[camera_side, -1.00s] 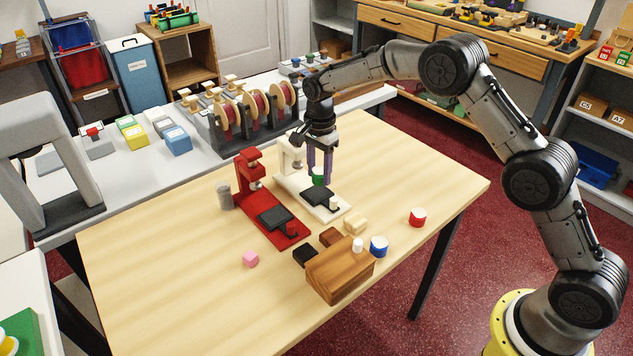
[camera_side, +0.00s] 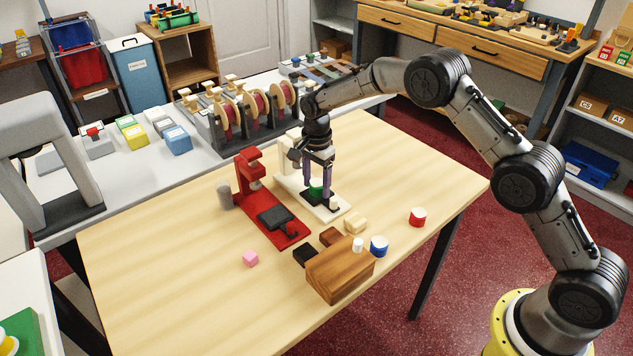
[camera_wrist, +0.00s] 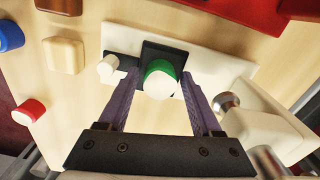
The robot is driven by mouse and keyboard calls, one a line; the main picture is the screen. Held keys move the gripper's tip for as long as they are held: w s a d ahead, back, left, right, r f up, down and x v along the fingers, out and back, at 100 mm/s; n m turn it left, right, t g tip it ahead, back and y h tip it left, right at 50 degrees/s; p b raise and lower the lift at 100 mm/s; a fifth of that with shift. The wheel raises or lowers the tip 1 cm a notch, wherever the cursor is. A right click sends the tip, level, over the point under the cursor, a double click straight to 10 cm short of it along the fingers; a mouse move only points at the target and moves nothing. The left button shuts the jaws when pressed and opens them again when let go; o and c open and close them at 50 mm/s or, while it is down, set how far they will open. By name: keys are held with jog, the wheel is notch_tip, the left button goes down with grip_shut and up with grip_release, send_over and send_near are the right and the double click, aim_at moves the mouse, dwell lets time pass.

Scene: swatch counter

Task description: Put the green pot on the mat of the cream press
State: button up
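The green pot (camera_side: 316,190) with a white top stands on the black mat (camera_side: 320,203) of the cream press (camera_side: 290,172). In the wrist view the pot (camera_wrist: 160,73) appears upright over the dark mat (camera_wrist: 153,47), towards the mat's near edge. My gripper (camera_side: 319,193) is low over the press, with one finger on each side of the pot. In the wrist view, gaps show between the pot and the fingers of my gripper (camera_wrist: 161,76), so it is open around the pot. The pot's contact with the mat is partly hidden.
A red press (camera_side: 262,195) with a dark mat stands left of the cream one. The table's right side is mostly clear.

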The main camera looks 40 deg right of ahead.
aim_at(317, 185)
jog(key=shift+o, duration=0.5)
notch_tip(317, 185, up, 13)
jog(key=shift+f, duration=0.2)
jog(key=s+d+r+n+t, duration=0.3)
jog(key=s+r+n, duration=0.4)
jog(key=s+r, duration=0.85)
jog(key=s+f+n+t, duration=0.1)
jog(key=s+n, duration=0.3)
jog(key=s, duration=0.8)
jog(key=s+d+f+n+t, duration=0.1)
jog(key=s+f+n, duration=0.2)
jog(key=s, duration=0.9)
jog(key=shift+s+f+n+t, duration=0.3)
jog(key=shift+f+n, duration=0.1)
jog(key=shift+n, duration=0.7)
